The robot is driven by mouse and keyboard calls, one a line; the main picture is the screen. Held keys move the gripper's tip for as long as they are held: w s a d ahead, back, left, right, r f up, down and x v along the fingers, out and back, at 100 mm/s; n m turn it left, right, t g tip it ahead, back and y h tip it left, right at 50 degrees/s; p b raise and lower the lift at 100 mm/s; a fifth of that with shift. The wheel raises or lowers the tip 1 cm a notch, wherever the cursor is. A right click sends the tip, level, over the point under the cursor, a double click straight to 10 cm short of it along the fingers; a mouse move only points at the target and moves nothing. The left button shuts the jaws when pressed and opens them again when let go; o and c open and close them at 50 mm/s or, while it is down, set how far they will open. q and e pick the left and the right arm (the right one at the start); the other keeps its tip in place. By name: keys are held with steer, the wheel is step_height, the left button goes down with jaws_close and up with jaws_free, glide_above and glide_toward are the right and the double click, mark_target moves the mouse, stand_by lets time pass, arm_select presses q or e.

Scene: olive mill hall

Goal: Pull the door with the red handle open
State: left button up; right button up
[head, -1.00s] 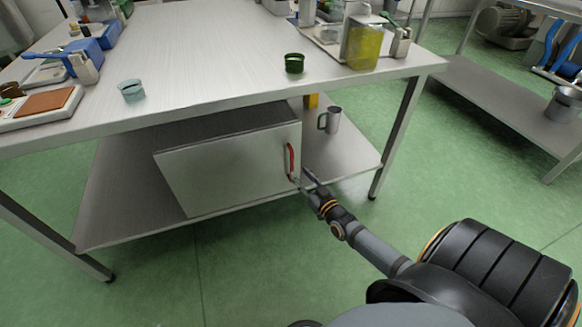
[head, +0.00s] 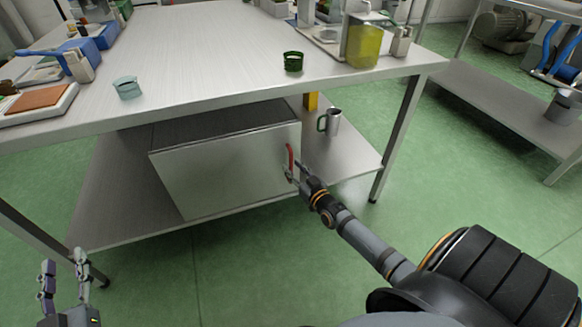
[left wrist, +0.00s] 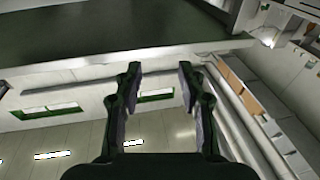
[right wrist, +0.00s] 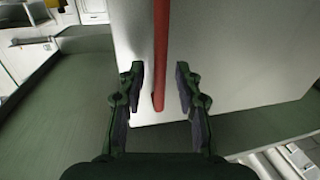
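A grey metal cabinet stands on the lower shelf under the steel table. Its door (head: 225,172) faces me and looks closed. The upright red handle (head: 290,159) is near the door's right edge. My right gripper (head: 292,173) is at the handle's lower end. In the right wrist view, the red handle (right wrist: 160,60) runs down between the spread fingers of the right gripper (right wrist: 158,88), with gaps on both sides. My left gripper (head: 63,265) is at the lower left, open and empty, away from the cabinet. The left wrist view shows nothing between its fingers (left wrist: 158,85).
A metal mug (head: 332,121) stands on the lower shelf (head: 355,152) right of the cabinet. A table leg (head: 393,140) stands right of my right gripper. The floor before the cabinet is clear.

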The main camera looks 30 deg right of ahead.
steer(key=shift+w+b, duration=0.55)
steer(key=shift+w, duration=0.4)
arm_select(q)
step_height(320, 180, up, 12)
steer(key=s+t+h, duration=0.1)
steer(key=s+t, duration=0.2)
steer(key=t, duration=0.3)
steer(key=shift+m, duration=0.4)
arm_select(e)
steer(key=shift+w, duration=0.1)
arm_select(q)
steer(key=shift+d, duration=0.1)
steer(key=shift+w, duration=0.1)
arm_select(e)
jaws_close()
